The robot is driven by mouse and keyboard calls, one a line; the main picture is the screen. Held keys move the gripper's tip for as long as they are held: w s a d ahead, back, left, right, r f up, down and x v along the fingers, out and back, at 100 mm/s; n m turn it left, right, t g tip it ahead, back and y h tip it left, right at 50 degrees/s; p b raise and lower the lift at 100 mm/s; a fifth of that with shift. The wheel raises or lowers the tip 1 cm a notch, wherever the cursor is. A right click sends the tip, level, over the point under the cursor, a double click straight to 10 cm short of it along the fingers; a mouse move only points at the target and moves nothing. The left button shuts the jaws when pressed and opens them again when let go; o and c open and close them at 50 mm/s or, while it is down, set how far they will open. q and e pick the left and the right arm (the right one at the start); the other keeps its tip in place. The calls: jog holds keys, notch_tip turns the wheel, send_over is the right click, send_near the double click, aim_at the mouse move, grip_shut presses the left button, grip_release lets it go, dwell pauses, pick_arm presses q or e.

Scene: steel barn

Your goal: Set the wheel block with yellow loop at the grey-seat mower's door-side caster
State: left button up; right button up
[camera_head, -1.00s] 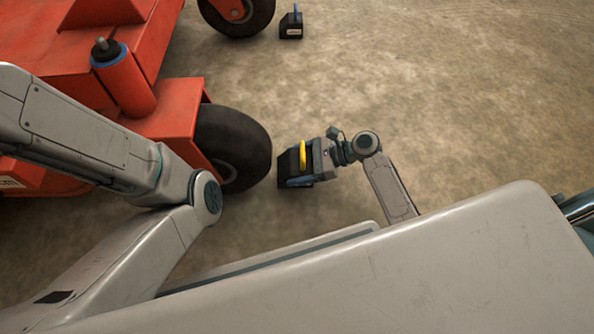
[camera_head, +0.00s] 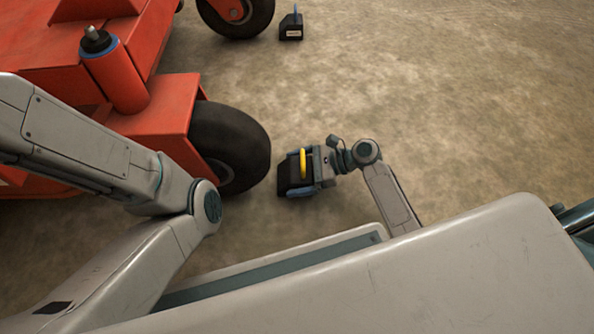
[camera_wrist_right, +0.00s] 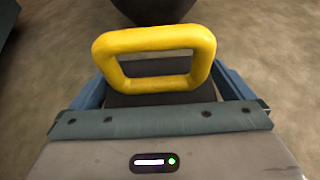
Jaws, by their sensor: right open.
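The black wheel block (camera_head: 285,172) with its yellow loop (camera_head: 303,163) is on the ground just right of the orange mower's near black caster wheel (camera_head: 229,148); a narrow strip of floor shows between them. My right gripper (camera_head: 301,178) is open at the block, its blue fingers around its sides. In the right wrist view the yellow loop (camera_wrist_right: 155,45) stands up between the spread blue fingers (camera_wrist_right: 160,92), with the dark wheel (camera_wrist_right: 152,8) just beyond. The left gripper is out of view; only my left arm shows. The mower's seat cannot be made out.
A second black block with a blue loop (camera_head: 291,27) sits beside the mower's far wheel (camera_head: 240,14). The orange mower body (camera_head: 60,60) fills the upper left. Bare dirt floor (camera_head: 450,100) lies open to the right.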

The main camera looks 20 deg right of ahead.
jog(key=p+v, duration=0.8)
jog(key=v, duration=0.4)
jog(key=shift+r, duration=0.1)
